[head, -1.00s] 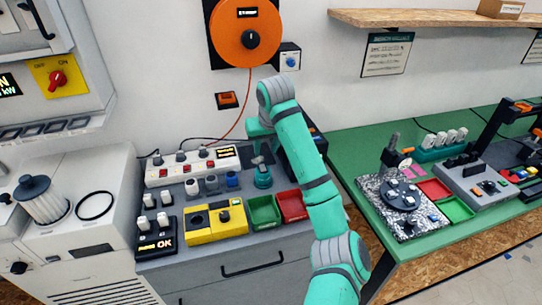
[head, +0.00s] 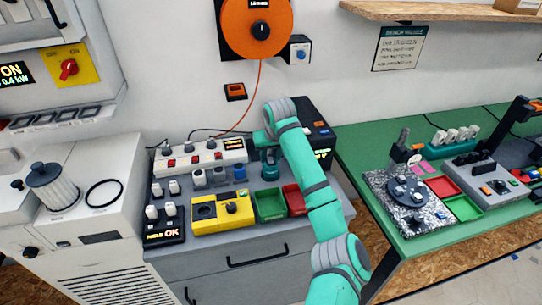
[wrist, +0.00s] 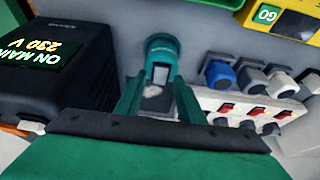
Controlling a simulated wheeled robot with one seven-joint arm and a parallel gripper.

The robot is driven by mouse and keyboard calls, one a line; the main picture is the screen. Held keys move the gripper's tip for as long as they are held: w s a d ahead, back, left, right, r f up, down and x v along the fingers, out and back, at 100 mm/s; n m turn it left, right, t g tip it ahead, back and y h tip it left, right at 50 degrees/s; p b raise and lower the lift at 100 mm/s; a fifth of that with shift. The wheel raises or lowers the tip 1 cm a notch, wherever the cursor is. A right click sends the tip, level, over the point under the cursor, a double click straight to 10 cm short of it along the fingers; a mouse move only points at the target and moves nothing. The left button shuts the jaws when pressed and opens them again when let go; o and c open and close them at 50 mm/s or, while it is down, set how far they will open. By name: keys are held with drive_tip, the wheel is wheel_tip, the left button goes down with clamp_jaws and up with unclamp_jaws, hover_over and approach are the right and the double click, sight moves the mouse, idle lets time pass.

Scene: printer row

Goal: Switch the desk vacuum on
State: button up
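A small teal device with a round dark cap, which looks like the desk vacuum (wrist: 163,47), stands on the grey worktop. It has a grey rectangular patch and a small pale part on the side facing the wrist camera. It also shows in the head view (head: 269,171), partly hidden by my arm. My gripper (wrist: 160,82) is open, with one finger on either side of the device's near part. I cannot tell whether the fingers touch it. In the head view my gripper is mostly hidden behind my wrist.
A black box (wrist: 65,60) marked 230 V stands close to the left in the wrist view. A white power strip (wrist: 235,104) with red switches and several plugs lies to the right. Green (head: 271,204) and red (head: 295,200) trays and a yellow box (head: 222,211) stand in front.

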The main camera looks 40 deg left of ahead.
clamp_jaws()
drive_tip(key=shift+a, duration=0.1)
drive_tip(key=shift+w+a+g+h, duration=0.2)
drive_tip(key=shift+g+h, duration=0.35)
drive_tip(key=shift+h, duration=0.1)
drive_tip(key=shift+w+a+g+h, duration=0.15)
drive_tip(key=shift+w+g+h, duration=0.05)
drive_tip(key=shift+g+h, duration=0.65)
drive_tip(key=shift+h, duration=0.1)
